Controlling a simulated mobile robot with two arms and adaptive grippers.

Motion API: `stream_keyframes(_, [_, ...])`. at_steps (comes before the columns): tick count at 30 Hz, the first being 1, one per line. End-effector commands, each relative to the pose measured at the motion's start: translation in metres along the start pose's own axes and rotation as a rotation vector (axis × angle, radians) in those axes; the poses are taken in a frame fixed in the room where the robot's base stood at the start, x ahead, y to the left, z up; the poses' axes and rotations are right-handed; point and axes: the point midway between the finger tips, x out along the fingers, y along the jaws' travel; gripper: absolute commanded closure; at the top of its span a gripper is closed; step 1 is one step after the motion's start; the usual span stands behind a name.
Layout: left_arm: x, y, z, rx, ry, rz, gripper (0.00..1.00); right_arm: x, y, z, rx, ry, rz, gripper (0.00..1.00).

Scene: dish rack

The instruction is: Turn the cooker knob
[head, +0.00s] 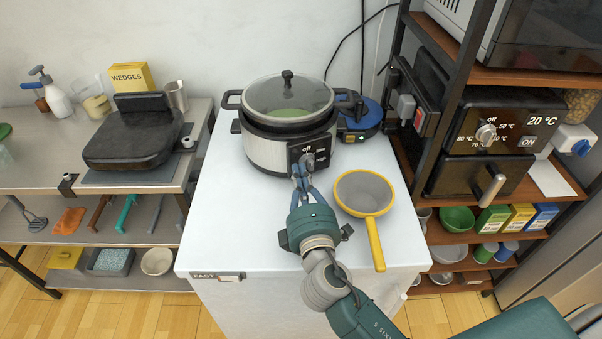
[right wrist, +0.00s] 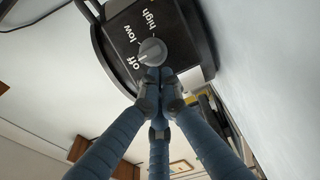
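The cooker (head: 287,145) is a silver and black pot with a glass lid, standing on the white counter. Its grey knob (head: 305,159) sits on a black front panel marked off, low and high. In the right wrist view the knob (right wrist: 152,51) has its white mark toward "off". My right gripper (head: 299,172) is in front of the panel, pointing at the knob. In the right wrist view its blue fingers (right wrist: 159,76) come together at the knob's near edge. The fingertips look shut, with nothing visible between them; contact with the knob is unclear. My left gripper is out of view.
A yellow-handled pan (head: 364,193) lies on the white counter (head: 225,215), right of my right gripper. A blue round device (head: 359,116) stands behind it. A shelf with an oven (head: 500,140) is at the right. A black grill (head: 135,135) stands on the left table.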

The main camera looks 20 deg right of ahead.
Motion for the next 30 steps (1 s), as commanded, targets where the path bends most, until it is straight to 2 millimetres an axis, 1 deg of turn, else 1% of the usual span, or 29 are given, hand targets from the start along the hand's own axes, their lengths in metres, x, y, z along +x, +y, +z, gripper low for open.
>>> stream_keyframes(5, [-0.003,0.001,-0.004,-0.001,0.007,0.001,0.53,0.0,0.001,0.001,0.019,0.0,-0.005,1.0])
stream_keyframes(17, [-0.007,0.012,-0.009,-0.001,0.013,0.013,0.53,0.002,0.003,0.006,0.086,-0.001,-0.022,1.0])
stream_keyframes(26, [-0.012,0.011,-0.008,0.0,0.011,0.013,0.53,0.002,0.005,0.009,0.143,-0.001,-0.036,1.0])
stream_keyframes(30, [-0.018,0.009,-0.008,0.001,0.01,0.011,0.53,0.002,0.007,0.01,0.194,-0.003,-0.049,1.0])
